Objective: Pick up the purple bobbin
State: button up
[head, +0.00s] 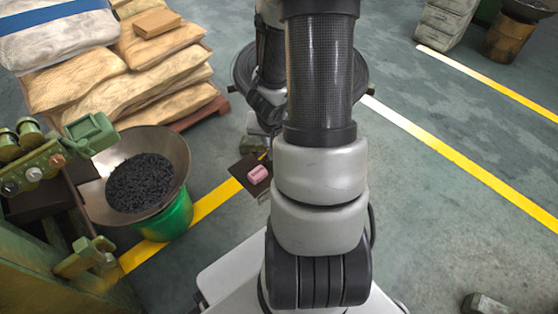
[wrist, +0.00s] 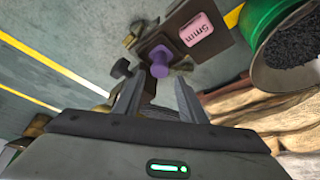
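The purple bobbin (wrist: 160,58) shows in the wrist view, just beyond my fingertips and against a dark plate (wrist: 158,40). My gripper (wrist: 160,84) is open, with one finger on each side of the line to the bobbin. The fingers look apart from the bobbin, though the exact gap in depth is hard to tell. A pink block marked "5mm" (wrist: 196,29) lies on the plate beside the bobbin. In the head view the pink block (head: 258,174) shows on the dark plate, while my arm hides the bobbin.
A black knob (wrist: 121,68) stands close to my left finger in the wrist view. A green bucket (head: 168,218) under a wide pan of black pieces (head: 177,150) stands left of the plate. Stacked sacks (head: 150,85) lie behind.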

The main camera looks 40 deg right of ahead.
jog(key=b+x, duration=0.1)
jog(key=x, duration=0.2)
jog(key=b+x, duration=0.2)
jog(key=x, duration=0.2)
jog(key=shift+w+d+r, duration=0.1)
jog(key=shift+w+d, duration=0.1)
jog(key=shift+d, duration=0.05)
jog(key=shift+r, duration=0.1)
grip_shut()
